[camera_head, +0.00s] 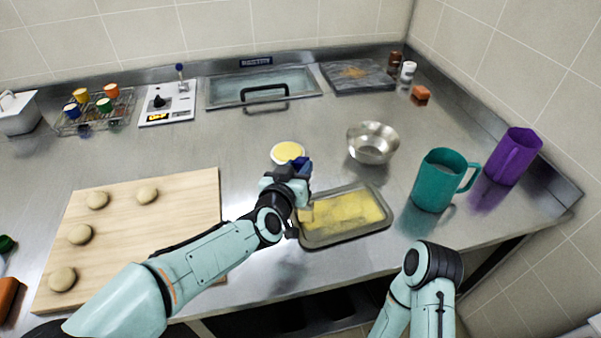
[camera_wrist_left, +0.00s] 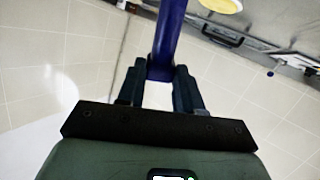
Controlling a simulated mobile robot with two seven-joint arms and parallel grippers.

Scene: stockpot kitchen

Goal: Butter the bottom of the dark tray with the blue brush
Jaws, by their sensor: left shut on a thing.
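The dark tray (camera_head: 348,239) lies on the steel counter in the head view, and yellow butter covers much of its bottom. My left gripper (camera_head: 297,178) is over the tray's left end, shut on the handle of the blue brush (camera_head: 303,166). In the left wrist view the blue handle (camera_wrist_left: 168,42) stands between the two fingers (camera_wrist_left: 160,85). A small bowl of yellow butter (camera_head: 287,152) stands just behind the gripper. My right arm shows at the bottom right, but its gripper is out of view.
A steel bowl (camera_head: 373,143), a teal jug (camera_head: 441,180) and a purple jug (camera_head: 513,157) stand behind and right of the tray. A wooden board (camera_head: 190,210) with several dough balls lies to the left. The counter's front edge is close to the tray.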

